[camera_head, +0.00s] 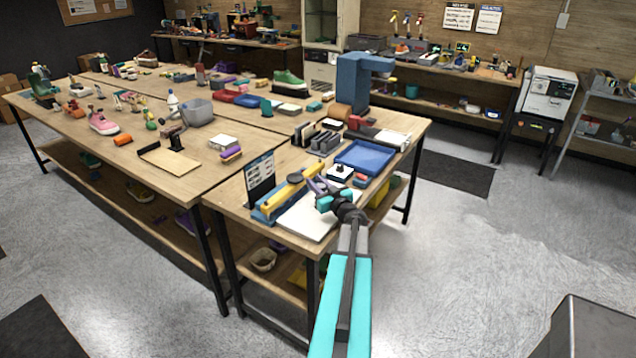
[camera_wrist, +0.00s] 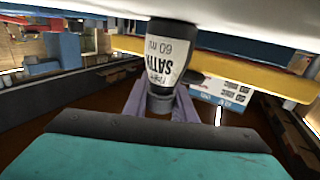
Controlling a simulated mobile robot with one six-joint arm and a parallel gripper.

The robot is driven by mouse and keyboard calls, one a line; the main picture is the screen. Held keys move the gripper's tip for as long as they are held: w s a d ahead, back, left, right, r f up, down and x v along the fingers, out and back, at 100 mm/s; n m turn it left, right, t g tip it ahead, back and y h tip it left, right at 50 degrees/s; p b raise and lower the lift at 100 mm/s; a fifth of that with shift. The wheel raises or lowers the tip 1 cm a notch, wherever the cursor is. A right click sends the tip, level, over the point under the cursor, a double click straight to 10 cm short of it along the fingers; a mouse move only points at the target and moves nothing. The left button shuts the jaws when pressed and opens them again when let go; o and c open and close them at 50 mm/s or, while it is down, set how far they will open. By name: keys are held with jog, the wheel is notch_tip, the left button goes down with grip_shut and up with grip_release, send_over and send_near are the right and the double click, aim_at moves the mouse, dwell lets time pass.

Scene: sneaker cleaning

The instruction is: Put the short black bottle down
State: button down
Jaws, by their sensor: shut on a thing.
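The short black bottle (camera_wrist: 172,50) has a white label reading "SATIN 60 ml" and appears upside down in the wrist view. My gripper (camera_wrist: 160,100) has its purple fingers shut around the narrow cap end. The bottle's wide end meets the edge of a white surface at the top of the wrist view; I cannot tell if they touch. In the head view my gripper (camera_head: 315,186) is low over the white board (camera_head: 304,220) at the near end of the bench. I cannot clearly make out the bottle there.
A yellow bar (camera_head: 284,198) on a blue base lies left of the board, with a dark sign panel (camera_head: 260,178) behind it. A blue tray (camera_head: 364,157) and small blocks stand behind my gripper. The near part of the white board is clear.

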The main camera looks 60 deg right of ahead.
jog(key=c, duration=1.7)
grip_release()
jog(key=shift+c, duration=0.2)
jog(key=shift+r+p, duration=0.15)
jog(key=shift+p, duration=0.2)
jog(key=b+v, duration=0.5)
jog(key=v, duration=0.5)
jog(key=shift+b+v, duration=0.3)
jog(key=shift+v, duration=0.7)
